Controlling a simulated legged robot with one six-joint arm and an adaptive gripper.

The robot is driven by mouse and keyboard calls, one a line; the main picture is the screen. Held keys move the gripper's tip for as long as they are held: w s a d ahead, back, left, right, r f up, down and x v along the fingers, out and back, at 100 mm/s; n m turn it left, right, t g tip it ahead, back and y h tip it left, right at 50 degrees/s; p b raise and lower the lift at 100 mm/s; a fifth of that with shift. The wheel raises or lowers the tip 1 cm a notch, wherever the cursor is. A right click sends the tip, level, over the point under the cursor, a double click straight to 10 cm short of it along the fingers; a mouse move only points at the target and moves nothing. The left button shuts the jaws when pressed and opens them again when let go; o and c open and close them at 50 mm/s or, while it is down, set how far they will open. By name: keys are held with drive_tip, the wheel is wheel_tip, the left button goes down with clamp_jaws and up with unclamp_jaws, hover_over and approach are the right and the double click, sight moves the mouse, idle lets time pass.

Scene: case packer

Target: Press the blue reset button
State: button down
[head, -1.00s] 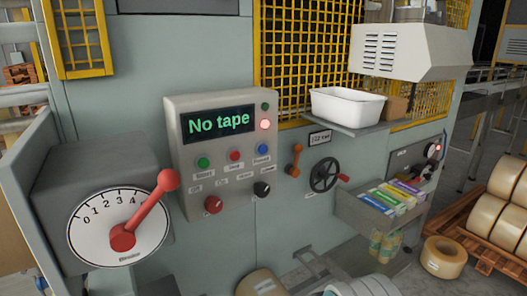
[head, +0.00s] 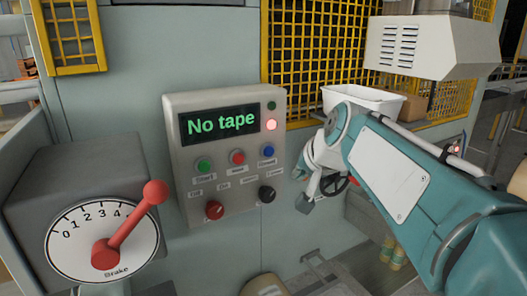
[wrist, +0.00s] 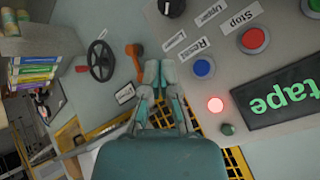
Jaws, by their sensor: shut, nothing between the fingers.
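The blue reset button (head: 268,151) is at the right end of the button row on the grey control panel (head: 176,104). It also shows in the wrist view (wrist: 203,68), with a label beside it. My gripper (head: 305,204) is in front of the machine, to the right of and lower than the blue button in the head view. In the wrist view my gripper (wrist: 159,68) is shut and empty, its fingertips beside the panel's edge and apart from the button in the picture. How far the tips are from the panel is hard to tell.
A red stop button (head: 237,157) and a green start button (head: 204,166) sit beside the blue one. Red (head: 214,210) and black (head: 267,194) knobs are below. An orange lever (wrist: 134,52) and a handwheel (wrist: 101,60) are near my gripper. A red-handled brake dial (head: 103,241) stands left.

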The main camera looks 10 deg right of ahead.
idle(0.3)
approach(269, 160)
drive_tip(key=shift+s+f+x, duration=0.15)
drive_tip(key=shift+x, duration=0.6)
drive_tip(key=shift+s+f+x, duration=0.1)
drive_tip(key=shift+x, duration=0.7)
drive_tip(key=shift+s+f+x, duration=0.15)
drive_tip(key=shift+x, duration=0.6)
drive_tip(key=shift+d, duration=0.1)
drive_tip(key=shift+w, duration=0.35)
drive_tip(key=shift+w, duration=0.45)
drive_tip(key=shift+s, duration=0.1)
idle(0.5)
drive_tip(key=shift+s, duration=0.75)
